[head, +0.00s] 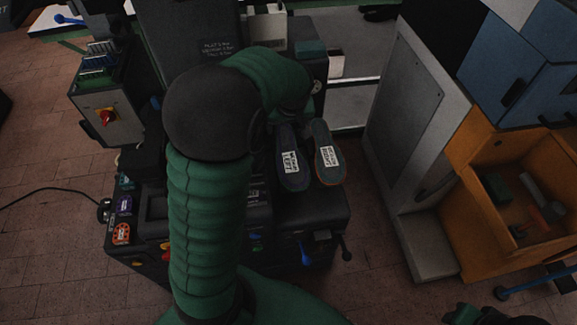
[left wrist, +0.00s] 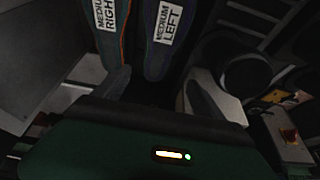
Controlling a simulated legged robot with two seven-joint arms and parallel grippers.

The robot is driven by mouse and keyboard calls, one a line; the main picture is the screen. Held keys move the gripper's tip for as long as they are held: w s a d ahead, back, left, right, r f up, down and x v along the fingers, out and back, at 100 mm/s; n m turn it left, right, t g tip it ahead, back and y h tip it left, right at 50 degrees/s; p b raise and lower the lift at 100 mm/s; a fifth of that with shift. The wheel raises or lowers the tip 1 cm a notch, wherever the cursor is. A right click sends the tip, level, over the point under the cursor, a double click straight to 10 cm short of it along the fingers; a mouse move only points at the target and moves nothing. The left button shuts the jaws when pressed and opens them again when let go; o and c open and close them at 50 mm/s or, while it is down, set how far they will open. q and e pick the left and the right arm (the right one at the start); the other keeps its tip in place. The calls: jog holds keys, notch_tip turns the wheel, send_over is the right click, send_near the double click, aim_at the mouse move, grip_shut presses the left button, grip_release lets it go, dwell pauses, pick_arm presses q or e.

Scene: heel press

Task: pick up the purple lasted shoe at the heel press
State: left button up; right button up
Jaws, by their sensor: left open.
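The purple lasted shoe (head: 291,163) lies sole up on the front of the heel press, with a white label reading LEFT. It also shows in the left wrist view (left wrist: 162,52), its near end pointing between my fingers. A dark green shoe with an orange edge (head: 327,160) lies close beside it, labelled RIGHT; it is at the upper left of the wrist view (left wrist: 109,38). My left gripper (left wrist: 158,82) is open and empty, one finger to each side of the purple shoe's end. In the head view my own arm mostly hides this gripper. I cannot see whether the fingers touch the shoe.
The dark heel press (head: 322,210) stands under and around my arm. A grey cabinet (head: 405,110) stands right of the shoes. An orange bin (head: 510,225) holding tools is further right. A control box with a red switch (head: 106,118) is at left. Brick floor is open in front.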

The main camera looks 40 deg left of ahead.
aim_at(287, 142)
pick_arm(q)
jog(key=b+x, duration=0.2)
jog(key=x, duration=0.8)
jog(key=shift+f, duration=0.3)
jog(key=shift+a+f, duration=0.15)
jog(key=shift+f, duration=0.1)
jog(key=x, duration=0.1)
jog(key=b+x, duration=0.1)
jog(key=x, duration=0.2)
jog(key=shift+w+d+f, duration=0.2)
jog(key=shift+d+f, duration=0.05)
jog(key=shift+d, duration=0.05)
jog(key=shift+w+a+f, duration=0.1)
jog(key=shift+w+f, duration=0.05)
jog(key=shift+f, duration=0.1)
jog(key=shift+r, duration=0.15)
jog(key=shift+c, duration=0.8)
grip_shut()
pick_arm(e)
jog(key=f, duration=0.3)
jog(key=shift+s+f, duration=0.2)
jog(key=shift+s, duration=0.15)
